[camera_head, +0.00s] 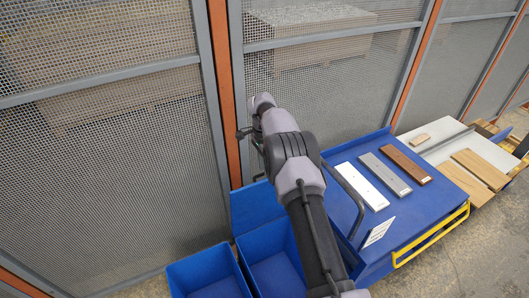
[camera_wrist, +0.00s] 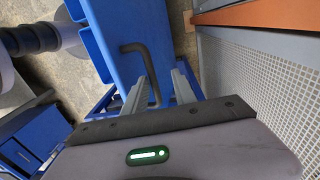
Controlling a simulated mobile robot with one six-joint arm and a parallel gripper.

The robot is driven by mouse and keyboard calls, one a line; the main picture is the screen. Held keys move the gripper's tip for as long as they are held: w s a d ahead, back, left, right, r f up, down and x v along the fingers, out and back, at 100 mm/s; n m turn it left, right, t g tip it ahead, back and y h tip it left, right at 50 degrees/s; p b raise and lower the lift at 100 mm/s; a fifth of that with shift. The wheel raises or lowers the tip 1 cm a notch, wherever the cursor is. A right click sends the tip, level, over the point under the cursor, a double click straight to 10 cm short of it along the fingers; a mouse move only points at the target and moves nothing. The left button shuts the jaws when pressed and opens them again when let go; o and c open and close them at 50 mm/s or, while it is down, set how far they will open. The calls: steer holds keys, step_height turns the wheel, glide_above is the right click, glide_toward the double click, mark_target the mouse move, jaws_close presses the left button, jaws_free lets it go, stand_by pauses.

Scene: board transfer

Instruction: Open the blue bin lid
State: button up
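The blue bin (camera_head: 275,268) stands open at the lower centre of the head view, partly hidden by my arm. Its blue lid (camera_head: 254,207) stands raised at the back of the bin, near the mesh fence. In the wrist view, the lid (camera_wrist: 148,22) shows as a broad blue panel with a black bent handle (camera_wrist: 153,72). My gripper (camera_wrist: 160,76) is open, its two grey fingers apart, with the handle in or close to the gap; I cannot tell whether they touch. In the head view my wrist hides most of the gripper.
Another open blue bin (camera_head: 207,274) stands to the left. On the right, a blue cart top (camera_head: 345,218) carries white (camera_head: 360,186), grey (camera_head: 385,174) and brown (camera_head: 405,164) boards. The mesh fence (camera_head: 110,170) with orange posts closes off the back.

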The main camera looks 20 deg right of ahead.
step_height(320, 180, up, 16)
steer(key=w+p, duration=0.1)
steer(key=p, duration=0.5)
steer(key=shift+w+r, duration=0.1)
